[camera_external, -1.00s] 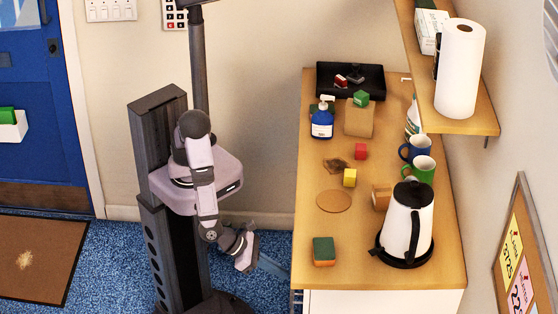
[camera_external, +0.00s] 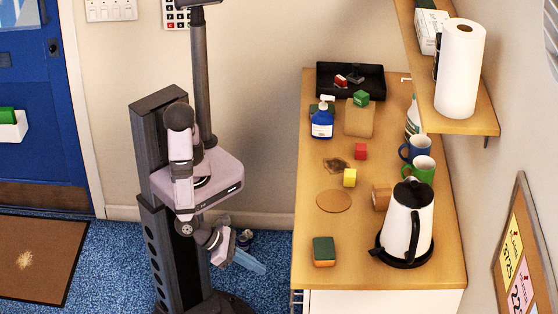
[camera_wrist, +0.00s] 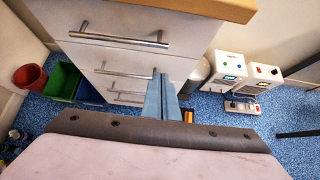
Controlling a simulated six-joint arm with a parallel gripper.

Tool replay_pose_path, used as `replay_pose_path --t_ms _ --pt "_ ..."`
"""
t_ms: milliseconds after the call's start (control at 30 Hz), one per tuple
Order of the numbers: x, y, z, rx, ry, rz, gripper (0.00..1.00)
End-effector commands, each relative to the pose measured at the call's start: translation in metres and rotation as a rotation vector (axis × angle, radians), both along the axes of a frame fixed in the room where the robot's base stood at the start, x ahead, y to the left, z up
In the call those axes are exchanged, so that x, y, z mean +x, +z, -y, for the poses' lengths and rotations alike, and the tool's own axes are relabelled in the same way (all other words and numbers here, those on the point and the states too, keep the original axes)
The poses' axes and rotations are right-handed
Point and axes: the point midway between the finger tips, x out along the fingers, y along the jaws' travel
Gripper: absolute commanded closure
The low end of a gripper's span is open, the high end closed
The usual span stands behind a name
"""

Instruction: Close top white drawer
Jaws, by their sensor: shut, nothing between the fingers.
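The top white drawer (camera_wrist: 182,58) is in the wrist view, under the wooden worktop, with a long metal bar handle (camera_wrist: 118,40). More white drawers with bar handles (camera_wrist: 125,73) lie below it. I cannot tell whether the top drawer stands slightly out or is flush. My gripper (camera_wrist: 160,74) is shut and empty. Its blue-grey fingertips overlap the lower right part of the drawer fronts in this view. In the external view my gripper (camera_external: 262,268) is left of the cabinet, with a gap to it. The drawer fronts are hidden there.
The wooden worktop (camera_external: 315,225) carries a white kettle (camera_external: 412,220), mugs, blocks and a spray bottle. In the wrist view, red and green bins (camera_wrist: 62,80) stand left of the drawers and white devices (camera_wrist: 228,68) right. Blue carpet lies between me and the cabinet.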

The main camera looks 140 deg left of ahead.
Motion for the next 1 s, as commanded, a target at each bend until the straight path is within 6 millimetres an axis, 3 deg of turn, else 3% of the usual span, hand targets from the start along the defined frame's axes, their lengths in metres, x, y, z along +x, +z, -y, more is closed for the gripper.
replay_pose_path --t_ms 200,433,833,933,1000 --pt "-0.021 0.025 0.022 -0.002 -0.005 0.0 1.0" --pt "-0.032 0.037 0.032 0.0 -0.002 -0.001 1.0" --pt "-0.034 0.039 0.034 -0.009 0.011 0.008 1.0" --pt "-0.035 0.036 0.036 -0.063 0.055 0.038 1.0" --pt "-0.048 0.026 0.035 -0.141 0.162 0.048 1.0"
